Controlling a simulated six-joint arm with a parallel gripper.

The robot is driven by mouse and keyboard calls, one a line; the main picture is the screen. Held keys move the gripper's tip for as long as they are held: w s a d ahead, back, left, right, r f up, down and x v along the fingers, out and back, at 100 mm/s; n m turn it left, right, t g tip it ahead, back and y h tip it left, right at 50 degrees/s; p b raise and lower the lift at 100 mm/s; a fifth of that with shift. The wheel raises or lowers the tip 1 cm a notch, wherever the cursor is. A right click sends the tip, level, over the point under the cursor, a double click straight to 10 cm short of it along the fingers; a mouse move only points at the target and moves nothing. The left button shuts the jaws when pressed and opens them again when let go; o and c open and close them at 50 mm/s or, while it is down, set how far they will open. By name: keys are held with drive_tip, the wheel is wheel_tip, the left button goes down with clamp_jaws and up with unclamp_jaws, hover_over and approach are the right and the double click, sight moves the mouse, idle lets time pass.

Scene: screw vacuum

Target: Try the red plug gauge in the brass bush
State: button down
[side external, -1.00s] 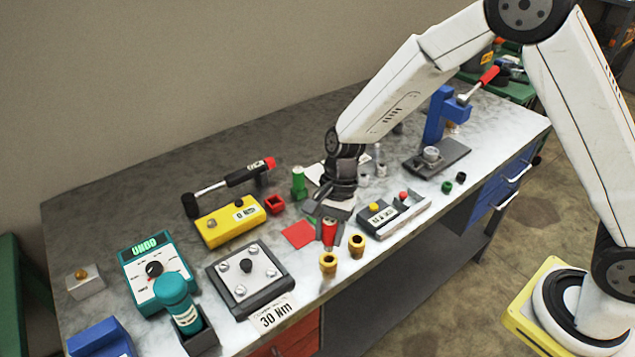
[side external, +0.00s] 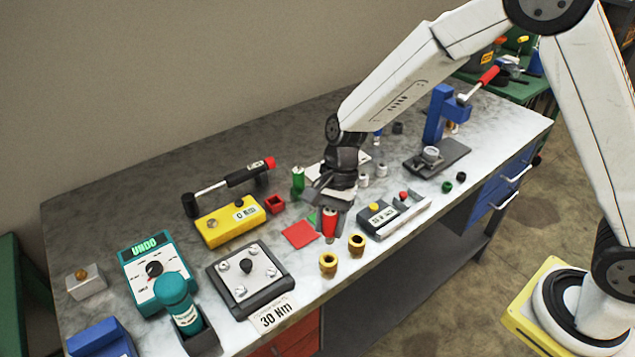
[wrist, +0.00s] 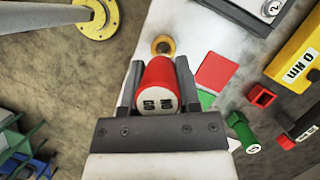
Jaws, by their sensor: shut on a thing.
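The red plug gauge (side external: 330,224) is held between the fingers of my gripper (side external: 331,222). In the wrist view the gauge (wrist: 158,88) shows its pale, dark-lettered end, and my gripper (wrist: 158,88) has a finger on each side of it. Its lower end appears just above the bench. Two brass bushes stand in front of it: a left bush (side external: 328,263) and a right bush (side external: 357,245), both with open bores. Only one bush (wrist: 163,46) shows in the wrist view, beyond the gauge; the other is not visible there.
A red pad (side external: 299,235) lies left of my gripper, beside a partly hidden green pad (side external: 312,218). A green plug gauge (side external: 298,182) and a red square holder (side external: 275,204) stand behind. A grey box with buttons (side external: 379,219) is close at right. The bench's front edge is near the bushes.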

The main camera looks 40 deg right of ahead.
sight(329, 243)
drive_tip(key=shift+f, duration=0.25)
drive_tip(key=shift+f, duration=2.45)
drive_tip(key=shift+f, duration=0.3)
idle(0.3)
drive_tip(key=shift+r, duration=0.2)
idle(0.6)
drive_tip(key=shift+r, duration=2.7)
drive_tip(key=shift+r, duration=0.1)
drive_tip(key=shift+w+d+n, duration=0.15)
drive_tip(key=shift+d+n, duration=0.55)
drive_tip(key=shift+d, duration=0.1)
drive_tip(key=d+r+n+g+h, duration=0.2)
drive_tip(key=d+n+h, duration=0.1)
drive_tip(key=d+n, duration=0.7)
drive_tip(key=d, duration=0.3)
drive_tip(key=shift+w+d+n+h, duration=0.15)
drive_tip(key=shift+d+n+h, duration=0.15)
drive_tip(key=shift+h, duration=0.1)
